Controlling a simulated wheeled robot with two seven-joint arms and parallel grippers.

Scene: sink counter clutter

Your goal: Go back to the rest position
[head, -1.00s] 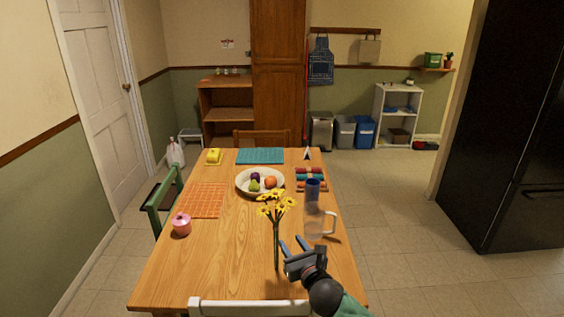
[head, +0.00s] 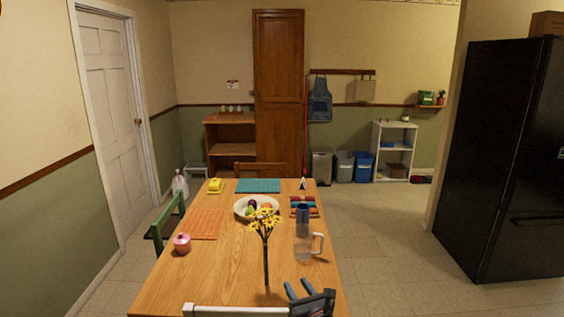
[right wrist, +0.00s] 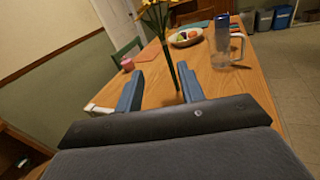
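My right gripper (head: 302,291) is at the near edge of the wooden table (head: 222,268), just above the white chair back. Its blue fingers are apart with nothing held between them; they also show in the right wrist view (right wrist: 160,88). The yellow flowers (head: 265,226) stand upright on the table just beyond the gripper, apart from it. A clear pitcher (head: 304,245) with a blue top stands to the right of the flowers. My left gripper does not show in either view.
A fruit bowl (head: 242,213), an orange placemat (head: 205,224), a pink jar (head: 182,244) and a yellow butter dish (head: 215,185) are on the table. A white chair (head: 230,311) is at the near edge, a green chair (head: 155,232) at the left. Floor (head: 390,262) at right is clear.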

